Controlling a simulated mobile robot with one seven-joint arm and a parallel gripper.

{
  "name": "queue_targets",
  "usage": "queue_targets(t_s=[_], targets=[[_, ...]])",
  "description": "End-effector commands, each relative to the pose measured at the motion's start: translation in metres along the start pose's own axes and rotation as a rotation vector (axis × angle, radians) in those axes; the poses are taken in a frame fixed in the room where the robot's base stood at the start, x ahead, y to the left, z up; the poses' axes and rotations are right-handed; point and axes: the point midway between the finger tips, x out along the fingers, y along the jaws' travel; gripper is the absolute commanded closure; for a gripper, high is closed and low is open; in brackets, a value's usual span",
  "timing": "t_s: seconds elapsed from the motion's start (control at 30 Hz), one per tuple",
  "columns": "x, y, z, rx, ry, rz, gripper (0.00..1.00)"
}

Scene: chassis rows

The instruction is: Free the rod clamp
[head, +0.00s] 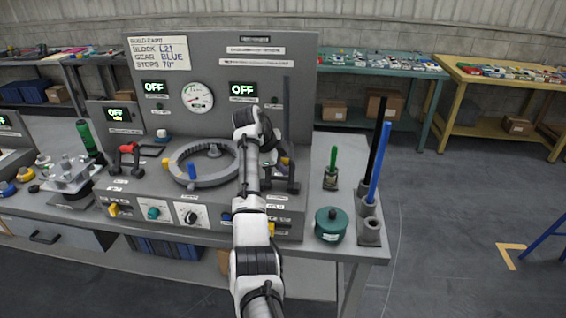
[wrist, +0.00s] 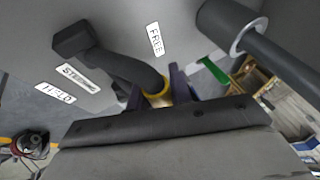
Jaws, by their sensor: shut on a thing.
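The rod clamp's black lever (wrist: 125,65) shows in the wrist view, with a blocky end at upper left and a yellow band (wrist: 158,98) near its other end. My gripper (wrist: 160,88) is shut on the lever by that band; the band is partly hidden. The label FREE (wrist: 155,39) lies above the band, and HELD (wrist: 55,92) lies to the left. Which mark the lever is set to, I cannot tell. In the head view my gripper (head: 275,158) is at the right part of the grey bench panel, largely hidden by my arm.
A thick dark cylinder with a pale ring (wrist: 248,36) sits close on the right in the wrist view. In the head view, a grey ring (head: 177,178) is left of my arm. A green pot (head: 331,224) and upright black and blue rods (head: 377,165) stand right.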

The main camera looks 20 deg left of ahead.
Motion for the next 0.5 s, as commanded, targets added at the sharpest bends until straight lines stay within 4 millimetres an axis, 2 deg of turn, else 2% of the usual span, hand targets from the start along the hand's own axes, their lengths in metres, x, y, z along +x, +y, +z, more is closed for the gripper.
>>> queue_targets(t_s=[0.27, 0.3, 0.43, 0.5], targets=[[-0.0001, -0.0009, -0.0004, 0.001, -0.001, -0.003, 1.0], [-0.0001, -0.0009, -0.0003, 0.001, -0.001, -0.004, 0.77], [-0.0001, -0.0007, -0.0003, 0.0, -0.001, -0.003, 0.6], [0.0, -0.0006, -0.0002, 0.0, -0.001, -0.002, 0.58]])
